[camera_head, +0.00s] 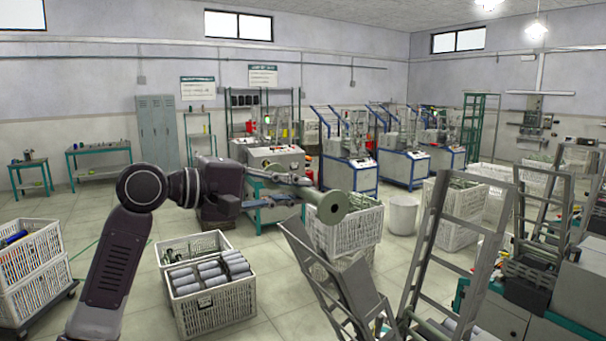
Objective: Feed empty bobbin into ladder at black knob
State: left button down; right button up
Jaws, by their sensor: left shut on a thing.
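My left gripper (296,183) comes in from the left and is shut on an empty bobbin (328,206), a grey-green tube. The tube is held in the air, with its round open end facing right and toward me. Below it, a grey metal ladder (325,283) leans at a slant; bobbin and ladder look apart. Another tall ladder (432,240) stands to the right, and one more ladder (520,215) rises above the machine at far right. I cannot make out a black knob on any of them. My right gripper is not in view.
A white crate of grey bobbins (212,308) stands on the floor below my arm. Stacked crates (30,270) are at far left. A white bucket (403,214) and blue-framed winding machines (350,165) stand further back.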

pick_arm(q)
jog(key=shift+r, duration=0.25)
notch_tip(320, 180, down, 6)
jog(key=w+d, duration=0.1)
jog(key=d, duration=0.1)
jog(key=shift+w, duration=0.3)
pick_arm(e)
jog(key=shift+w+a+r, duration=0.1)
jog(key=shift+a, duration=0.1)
pick_arm(q)
jog(key=shift+s+f+b, duration=0.1)
jog(key=shift+b, duration=0.4)
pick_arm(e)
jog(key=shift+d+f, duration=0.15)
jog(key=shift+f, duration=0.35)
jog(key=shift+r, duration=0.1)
pick_arm(q)
jog(key=shift+p, duration=0.4)
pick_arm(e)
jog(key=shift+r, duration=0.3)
